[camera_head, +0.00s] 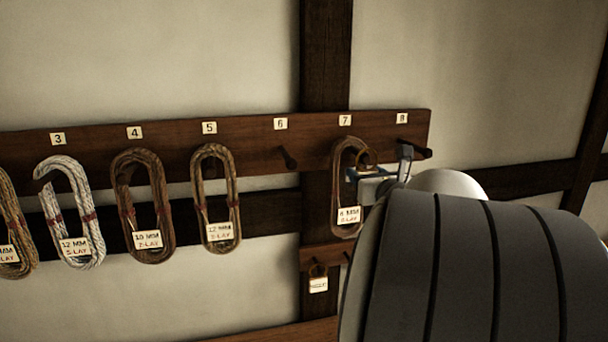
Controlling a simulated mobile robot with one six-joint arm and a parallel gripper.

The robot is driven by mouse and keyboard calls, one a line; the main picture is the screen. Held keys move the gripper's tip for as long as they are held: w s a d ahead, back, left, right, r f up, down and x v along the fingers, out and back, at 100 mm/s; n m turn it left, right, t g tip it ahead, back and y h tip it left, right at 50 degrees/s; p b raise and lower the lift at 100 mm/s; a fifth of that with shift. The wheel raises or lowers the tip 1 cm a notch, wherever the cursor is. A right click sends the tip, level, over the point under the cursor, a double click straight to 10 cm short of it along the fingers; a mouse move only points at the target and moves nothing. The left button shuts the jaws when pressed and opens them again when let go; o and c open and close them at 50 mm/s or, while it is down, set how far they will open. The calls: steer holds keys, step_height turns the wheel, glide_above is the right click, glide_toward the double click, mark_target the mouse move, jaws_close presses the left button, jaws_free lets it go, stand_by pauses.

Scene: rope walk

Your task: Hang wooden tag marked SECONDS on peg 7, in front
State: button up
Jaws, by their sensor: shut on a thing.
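Peg 7, under number plate 7 (345,120), bears a brown rope coil (340,190) with a "6 mm" label; the coil hides most of the peg. My gripper (372,178) is just right of the coil's upper part, below the rail, and shut. A small brown loop (366,157) shows at its fingers, in front of or beside the coil's top. It looks like the cord of the wooden tag; the tag's face and the word SECONDS are hidden. I cannot tell whether the loop is around the peg. My arm covers the lower right.
The dark rail (255,140) holds coils on pegs 3, 4 and 5. Peg 6 (288,158) is bare, and peg 8 (415,149) shows no coil. A small tag (318,285), unreadable, hangs on a lower rack (313,257).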

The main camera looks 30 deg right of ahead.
steer(key=shift+x, duration=1.05)
steer(key=shift+w+d+f+b, duration=0.1)
steer(key=shift+w+f+b, duration=0.35)
steer(key=shift+b, duration=0.05)
steer(key=shift+w+f+b, duration=0.1)
steer(key=shift+w+b, duration=0.15)
steer(key=shift+b, duration=0.2)
steer(key=o, duration=1)
